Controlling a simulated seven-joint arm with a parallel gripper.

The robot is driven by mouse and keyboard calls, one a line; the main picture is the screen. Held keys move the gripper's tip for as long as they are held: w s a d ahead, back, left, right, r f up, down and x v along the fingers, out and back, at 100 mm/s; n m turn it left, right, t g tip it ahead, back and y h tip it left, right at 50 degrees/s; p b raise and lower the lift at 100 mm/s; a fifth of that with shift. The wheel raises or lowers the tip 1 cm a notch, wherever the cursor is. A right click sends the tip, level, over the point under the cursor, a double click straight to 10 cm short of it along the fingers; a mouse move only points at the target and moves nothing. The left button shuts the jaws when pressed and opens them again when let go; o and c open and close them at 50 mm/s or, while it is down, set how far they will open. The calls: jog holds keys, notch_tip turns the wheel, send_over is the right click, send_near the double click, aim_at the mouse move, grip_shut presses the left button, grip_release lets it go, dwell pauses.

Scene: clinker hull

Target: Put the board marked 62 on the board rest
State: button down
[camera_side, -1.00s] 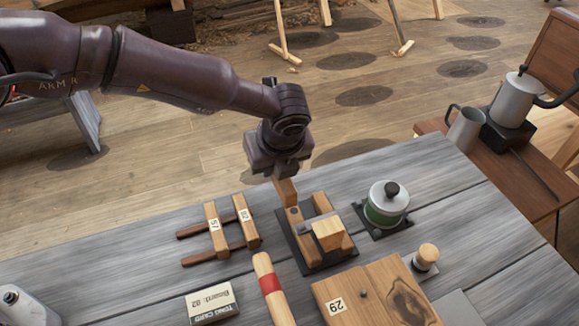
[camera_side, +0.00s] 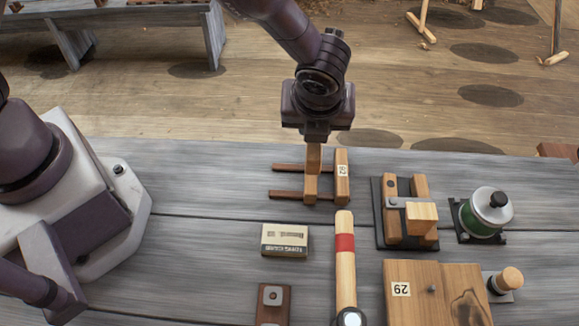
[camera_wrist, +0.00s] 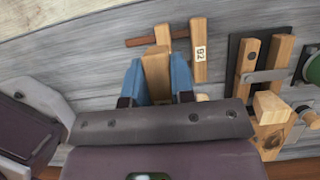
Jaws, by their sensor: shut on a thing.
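My gripper (camera_side: 314,143) is shut on a plain wooden piece (camera_side: 313,158), with no marking visible on it. The piece also shows between the blue fingers in the wrist view (camera_wrist: 155,75). It hangs over or against a wooden board (camera_side: 311,190) on the left of two dark rails (camera_side: 288,195), which look like the board rest. I cannot tell whether they touch. To its right, a board whose sideways label looks like 62 (camera_side: 342,185) lies across the rails; it also shows in the wrist view (camera_wrist: 198,68).
Right of the rails is a black-based wooden clamp (camera_side: 420,190), then a green canister (camera_side: 482,215). Left of the rails is clear.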

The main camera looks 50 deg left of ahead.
send_over(283, 163)
notch_tip(283, 163, down, 3)
jog(key=f, duration=0.3)
jog(key=shift+s+d+f, duration=0.2)
jog(key=shift+s+f, duration=0.15)
jog(key=shift+s, duration=0.05)
jog(key=shift+f, duration=2.25)
jog(key=shift+f, duration=0.1)
jog(key=c, duration=1)
grip_release()
